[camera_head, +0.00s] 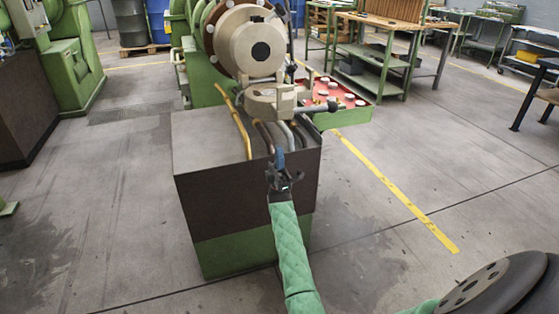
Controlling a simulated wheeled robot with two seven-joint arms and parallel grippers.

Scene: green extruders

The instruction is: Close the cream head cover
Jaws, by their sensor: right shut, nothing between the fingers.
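The cream head cover (258,48) is a round cream disc with a dark centre on the front of the green extruder (205,82). Cream fittings sit just below it, above a dark and green base cabinet (240,190). From this angle I cannot tell whether the cover stands open or lies against the head. My right gripper (279,158) is shut and empty, in front of the cabinet's top front edge and below the cover, apart from it. Its arm has a green quilted sleeve and comes up from the bottom. My left gripper is not in view.
A red tray (318,88) with several white round parts is right of the fittings. Yellow and grey hoses (237,120) run over the cabinet top. Green workbenches (375,65) stand at the back right. The floor (400,150) is clear on both sides of the cabinet.

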